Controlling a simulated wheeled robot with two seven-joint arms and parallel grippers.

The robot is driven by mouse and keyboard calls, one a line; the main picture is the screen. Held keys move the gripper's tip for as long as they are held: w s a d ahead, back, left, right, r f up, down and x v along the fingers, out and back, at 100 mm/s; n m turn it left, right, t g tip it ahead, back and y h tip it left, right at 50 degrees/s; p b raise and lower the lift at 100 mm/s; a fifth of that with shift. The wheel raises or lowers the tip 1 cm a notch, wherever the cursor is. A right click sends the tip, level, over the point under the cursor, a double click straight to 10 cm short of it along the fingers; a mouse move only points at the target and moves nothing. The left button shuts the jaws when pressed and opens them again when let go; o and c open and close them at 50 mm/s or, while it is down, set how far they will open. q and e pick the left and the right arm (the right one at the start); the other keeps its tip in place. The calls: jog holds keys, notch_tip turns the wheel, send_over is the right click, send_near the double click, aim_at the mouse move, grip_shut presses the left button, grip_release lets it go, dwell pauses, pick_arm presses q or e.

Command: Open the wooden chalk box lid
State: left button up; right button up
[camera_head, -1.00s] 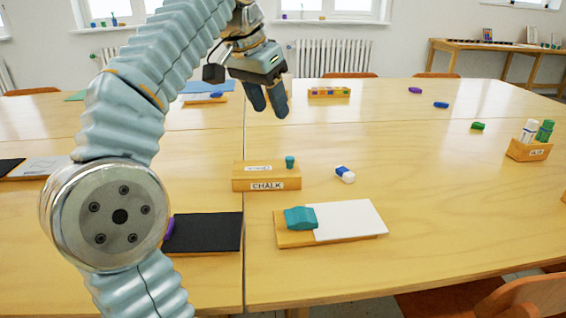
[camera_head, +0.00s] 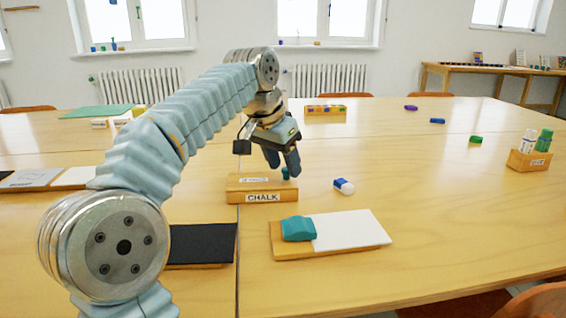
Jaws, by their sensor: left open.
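The wooden chalk box (camera_head: 232,196) stands on the table, with a CHALK label on its front. Its lid (camera_head: 236,180) looks shut and carries a small teal knob (camera_head: 285,174) near its right end. My left gripper (camera_head: 283,166) is open and points down at the knob, its fingertips in front of or around it. I cannot tell whether the fingers touch the knob. The fingers hide part of the knob and the lid's back right. My right gripper is not in view.
A blue-and-white eraser (camera_head: 344,186) lies right of the box. A board with white paper (camera_head: 350,230) and a teal block (camera_head: 298,229) lies in front. A black slate (camera_head: 203,243) is at front left. A holder with bottles (camera_head: 528,160) stands at right.

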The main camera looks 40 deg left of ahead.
pick_arm(q)
jog(key=shift+c, duration=0.5)
grip_shut()
jog(key=s+a, duration=0.5)
jog(key=s+a+p, duration=0.1)
jog(key=s+a, duration=0.3)
jog(key=s, duration=0.1)
jog(key=shift+s+a, duration=0.2)
jog(key=shift+a, duration=0.15)
jog(key=shift+o, duration=0.5)
grip_release()
